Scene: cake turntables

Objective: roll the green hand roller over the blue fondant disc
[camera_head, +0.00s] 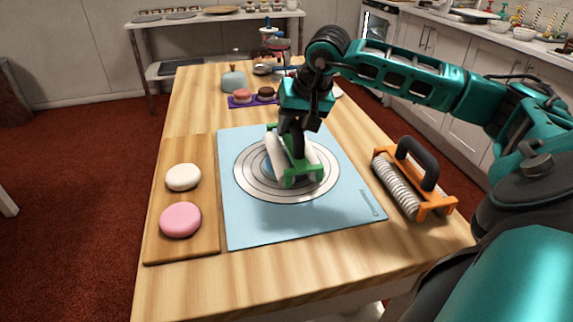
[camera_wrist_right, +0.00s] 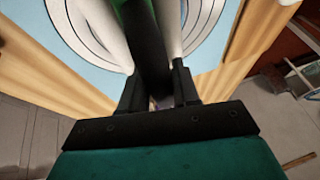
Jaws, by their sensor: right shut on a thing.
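The green hand roller (camera_head: 302,178), with a green frame and white rollers, is over the middle of the ringed circle on the light blue mat (camera_head: 245,228). My right gripper (camera_head: 291,127) is shut on its dark handle from above; the wrist view shows the handle (camera_wrist_right: 150,45) between the two fingers. The blue fondant disc (camera_head: 268,168) is mostly hidden under the roller, with a small blue part showing at its left. I cannot tell whether the roller touches it. My left gripper is not in view.
A wooden board (camera_head: 182,248) with a white disc (camera_head: 183,177) and a pink disc (camera_head: 181,219) lies left of the mat. An orange-framed roller (camera_head: 408,183) stands to the right. A purple tray (camera_head: 240,104) with small cakes and a grey-blue dome (camera_head: 234,82) are behind.

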